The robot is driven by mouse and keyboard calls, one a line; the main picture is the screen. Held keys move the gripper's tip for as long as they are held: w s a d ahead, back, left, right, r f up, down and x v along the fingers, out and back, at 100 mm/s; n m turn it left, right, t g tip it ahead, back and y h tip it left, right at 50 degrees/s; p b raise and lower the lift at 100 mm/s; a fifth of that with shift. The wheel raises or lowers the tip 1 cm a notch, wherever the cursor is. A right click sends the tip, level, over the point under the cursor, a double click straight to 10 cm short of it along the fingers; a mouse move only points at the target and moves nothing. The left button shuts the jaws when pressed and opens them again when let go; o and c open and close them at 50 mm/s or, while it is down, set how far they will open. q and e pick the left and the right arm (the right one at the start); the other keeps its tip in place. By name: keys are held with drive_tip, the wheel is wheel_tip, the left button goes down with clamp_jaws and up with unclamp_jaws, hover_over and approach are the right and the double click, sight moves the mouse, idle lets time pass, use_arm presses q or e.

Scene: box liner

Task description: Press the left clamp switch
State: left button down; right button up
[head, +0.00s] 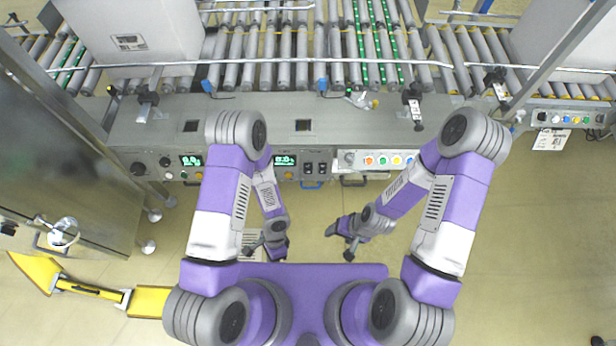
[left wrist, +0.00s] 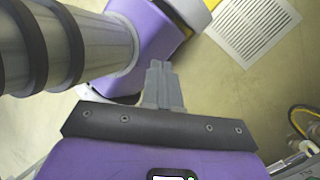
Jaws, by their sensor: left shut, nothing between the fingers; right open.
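The grey machine front has a control panel with two green number displays, the left one (head: 191,160) and the right one (head: 285,160). Two small dark switches (head: 314,168) sit side by side right of the right display; their labels are too small to read, so I cannot tell which is the left clamp switch. My left gripper (head: 277,252) hangs over the floor, apart from the panel. In the left wrist view its fingers (left wrist: 160,75) are shut and empty. My right gripper (head: 340,243) is open and empty, also apart from the panel. My left forearm hides part of the panel.
Colored push buttons (head: 383,160) are right of the switches. A roller conveyor (head: 270,45) runs behind the machine. A steel door (head: 60,140) and yellow guard (head: 90,290) stand at left. A floor vent (left wrist: 250,27) shows below. The floor before the panel is clear.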

use_arm(q)
drive_tip(key=w+a+m+t+y, duration=0.3)
drive_tip(key=w+m+t+y, duration=0.3)
drive_tip(key=w+m+t, duration=0.55)
drive_tip(key=w+d+m+t+h, duration=0.3)
drive_tip(key=d+m, duration=0.3)
drive_tip(key=d, duration=0.1)
drive_tip(key=w+d+r+m+t+h, duration=0.1)
drive_tip(key=w+d+m+t+h, duration=0.2)
drive_tip(key=d+m, duration=0.3)
drive_tip(key=shift+w+d+r+h, duration=0.15)
drive_tip(key=shift+w+d+h, duration=0.45)
drive_tip(key=shift+h, duration=0.1)
drive_tip(key=shift+b, duration=0.3)
